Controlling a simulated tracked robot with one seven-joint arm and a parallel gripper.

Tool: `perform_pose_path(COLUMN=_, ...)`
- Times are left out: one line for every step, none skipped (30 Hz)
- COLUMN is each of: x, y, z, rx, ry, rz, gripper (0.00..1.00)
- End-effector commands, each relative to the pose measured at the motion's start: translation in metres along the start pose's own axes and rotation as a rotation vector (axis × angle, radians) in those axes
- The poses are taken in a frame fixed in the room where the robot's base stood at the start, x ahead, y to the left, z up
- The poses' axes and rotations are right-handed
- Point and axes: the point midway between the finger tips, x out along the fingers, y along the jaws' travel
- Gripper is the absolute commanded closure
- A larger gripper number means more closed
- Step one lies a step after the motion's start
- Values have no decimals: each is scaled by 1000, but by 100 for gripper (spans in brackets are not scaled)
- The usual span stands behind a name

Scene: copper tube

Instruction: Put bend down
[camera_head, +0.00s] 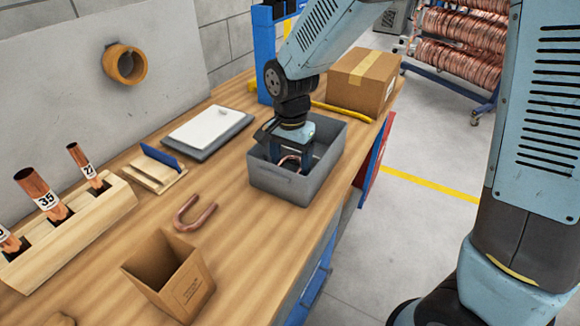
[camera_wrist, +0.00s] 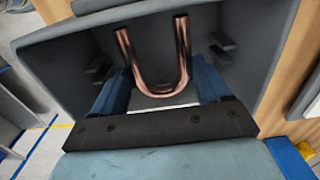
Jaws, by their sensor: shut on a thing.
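A copper U-shaped bend (camera_head: 290,161) is in my gripper (camera_head: 291,155), inside the grey bin (camera_head: 283,186) on the workbench. In the wrist view the bend (camera_wrist: 156,88) lies between the two blue fingers (camera_wrist: 163,85), with its open ends pointing up in the picture. My gripper is shut on it. The grey bin walls (camera_wrist: 65,65) surround the bend. Whether the bend touches the bin floor I cannot tell. A second copper bend (camera_head: 194,213) lies on the bench, left of the bin.
An open cardboard box (camera_head: 170,276) stands at the bench front. A wooden block (camera_head: 75,222) holds several numbered tubes at left. A grey tray with a white plate (camera_head: 205,130) and a wooden stand (camera_head: 153,169) are behind. A closed carton (camera_head: 360,82) stands beyond the bin.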

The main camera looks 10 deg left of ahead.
Motion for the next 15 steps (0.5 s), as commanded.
perform_pose_path(x=8, y=0, z=0, rx=0, ry=-1, rz=3, gripper=56)
perform_pose_path(x=12, y=0, z=0, rx=0, ry=-1, rz=3, gripper=56)
perform_pose_path(x=17, y=0, z=0, rx=0, ry=-1, rz=3, gripper=56)
perform_pose_path(x=20, y=0, z=0, rx=0, ry=-1, rz=2, gripper=56)
perform_pose_path(x=22, y=0, z=0, rx=0, ry=0, rz=1, gripper=56)
perform_pose_path(x=24, y=0, z=0, rx=0, ry=0, rz=1, gripper=56)
perform_pose_path(x=25, y=0, z=0, rx=0, ry=0, rz=1, gripper=56)
perform_pose_path(x=26, y=0, z=0, rx=0, ry=0, rz=0, gripper=56)
perform_pose_path(x=26, y=0, z=0, rx=0, ry=0, rz=0, gripper=56)
perform_pose_path(x=26, y=0, z=0, rx=0, ry=0, rz=-1, gripper=56)
perform_pose_path(x=26, y=0, z=0, rx=0, ry=0, rz=-1, gripper=56)
perform_pose_path(x=26, y=0, z=0, rx=0, ry=0, rz=-1, gripper=56)
perform_pose_path(x=26, y=0, z=0, rx=0, ry=0, rz=-1, gripper=56)
perform_pose_path(x=26, y=0, z=0, rx=0, ry=0, rz=0, gripper=56)
perform_pose_path(x=26, y=0, z=0, rx=-1, ry=0, rz=0, gripper=56)
